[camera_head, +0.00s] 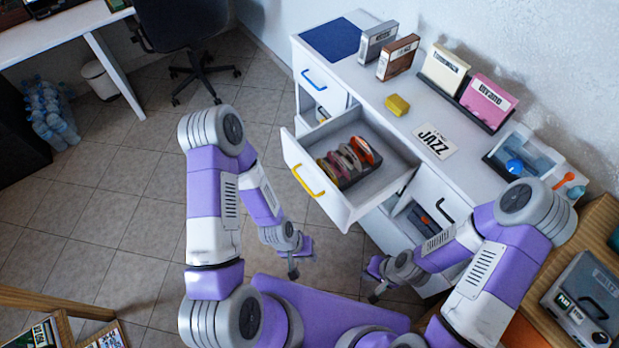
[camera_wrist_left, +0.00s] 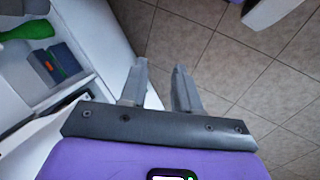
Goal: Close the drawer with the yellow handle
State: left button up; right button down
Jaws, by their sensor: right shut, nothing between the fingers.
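The white drawer (camera_head: 320,202) with the yellow handle (camera_head: 307,181) is pulled well out of the white cabinet. A dark rack with several coloured discs (camera_head: 348,160) lies inside it. My left gripper (camera_head: 293,272) is below and in front of the drawer front, apart from it. In the left wrist view its two fingers (camera_wrist_left: 160,85) are spread with nothing between them, over the floor and beside a white cabinet surface. My right gripper (camera_head: 375,295) is shut and empty, low in front of the cabinet, below the drawer.
A drawer with a blue handle (camera_head: 314,80) is further left on the cabinet, and a black handle (camera_head: 445,211) is to the right. The cabinet top holds several disc boxes, a yellow block (camera_head: 397,105) and a JAZZ card (camera_head: 434,141). The tiled floor (camera_head: 110,200) at left is clear.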

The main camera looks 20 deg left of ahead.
pick_arm(q)
jog(key=shift+c, duration=1.1)
jog(key=s+n, duration=0.1)
jog(key=a+f+n+g, duration=0.1)
jog(key=n, duration=0.1)
jog(key=s+a+f+n+g+h, duration=0.1)
jog(key=shift+s+a+n, duration=0.2)
jog(key=shift+s+n, duration=0.1)
grip_shut()
jog(key=n+t+h+b, duration=0.2)
jog(key=n+t+h, duration=0.4)
jog(key=n+t, duration=1.25)
send_near(301, 171)
jog(key=w+d+n+g+b, duration=0.1)
jog(key=w, duration=0.1)
jog(key=w+d+r+g+b, duration=0.1)
jog(key=w+d+r+n+g+b, duration=0.1)
jog(key=w, duration=0.1)
jog(key=shift+w+d+r+n+b, duration=0.15)
jog(key=shift+w+d+n+b, duration=0.1)
jog(key=shift+w+n+b, duration=0.1)
